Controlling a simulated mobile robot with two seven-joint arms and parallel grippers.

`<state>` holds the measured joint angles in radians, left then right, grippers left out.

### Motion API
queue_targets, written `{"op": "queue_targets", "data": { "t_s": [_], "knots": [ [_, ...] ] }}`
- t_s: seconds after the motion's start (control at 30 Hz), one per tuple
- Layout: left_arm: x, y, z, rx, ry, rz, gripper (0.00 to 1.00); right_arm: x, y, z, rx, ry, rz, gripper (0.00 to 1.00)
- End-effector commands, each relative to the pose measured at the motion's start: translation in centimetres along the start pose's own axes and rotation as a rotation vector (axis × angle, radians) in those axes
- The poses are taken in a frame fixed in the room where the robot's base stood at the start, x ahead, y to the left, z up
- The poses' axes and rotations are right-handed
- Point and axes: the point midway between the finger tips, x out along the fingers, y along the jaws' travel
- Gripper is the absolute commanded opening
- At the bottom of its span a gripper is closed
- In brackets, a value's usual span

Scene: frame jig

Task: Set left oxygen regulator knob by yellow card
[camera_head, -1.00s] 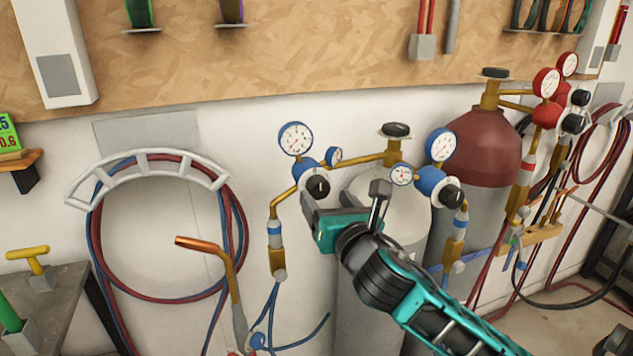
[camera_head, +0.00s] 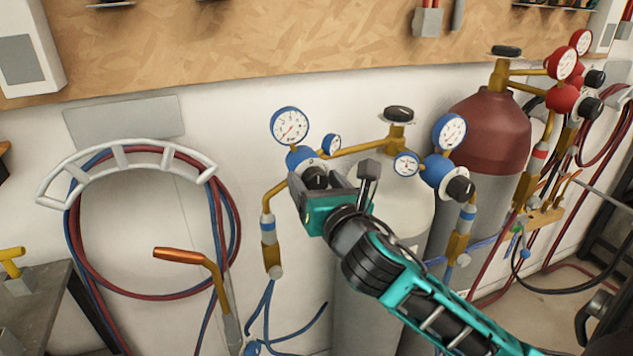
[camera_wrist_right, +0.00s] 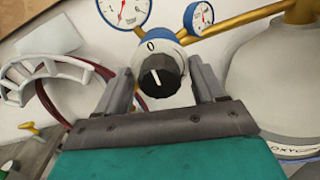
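The left oxygen regulator (camera_head: 301,158) is blue, with a large white gauge (camera_head: 290,126) and a smaller gauge (camera_head: 331,145). Its black knob (camera_head: 315,178) has a white pointer line; the right wrist view shows the knob (camera_wrist_right: 160,77) with the line near upright, tilted slightly left, below a "0" mark. My right gripper (camera_head: 319,181) is at the knob, its fingers on either side. In the right wrist view, the gripper (camera_wrist_right: 160,73) looks open, with a narrow gap beside the knob. The yellow card is not in view now. My left gripper is not in view.
A second blue regulator (camera_head: 437,171) with a black knob stands to the right, close to my right arm. The pale oxygen cylinder (camera_head: 405,215) is behind the arm. A red-brown cylinder (camera_head: 490,130) stands farther right. A hose rack (camera_head: 130,158) and copper torch (camera_head: 180,256) are left.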

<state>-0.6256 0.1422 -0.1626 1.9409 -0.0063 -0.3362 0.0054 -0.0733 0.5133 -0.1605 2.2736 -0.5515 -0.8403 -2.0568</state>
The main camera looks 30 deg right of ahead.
Motion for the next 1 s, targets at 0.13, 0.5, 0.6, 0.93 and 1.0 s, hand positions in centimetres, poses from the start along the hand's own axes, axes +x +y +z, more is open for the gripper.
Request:
{"op": "queue_targets", "data": {
  "t_s": [0.13,0.5,0.6,0.93,1.0],
  "knots": [
    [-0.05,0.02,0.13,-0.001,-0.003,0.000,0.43,0.01,-0.01,0.00,0.000,0.000,0.000,0.55],
    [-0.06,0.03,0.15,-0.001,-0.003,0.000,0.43,0.02,-0.01,0.02,0.000,0.000,0.000,0.20],
    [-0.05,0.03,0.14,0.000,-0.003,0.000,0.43,0.02,-0.01,0.02,0.000,-0.001,0.000,0.15],
    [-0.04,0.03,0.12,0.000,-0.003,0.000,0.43,0.02,0.00,0.04,0.069,-0.001,0.000,0.15],
    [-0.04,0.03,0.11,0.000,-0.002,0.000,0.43,0.02,0.00,0.05,0.107,-0.001,0.000,0.15]
  ]
}}
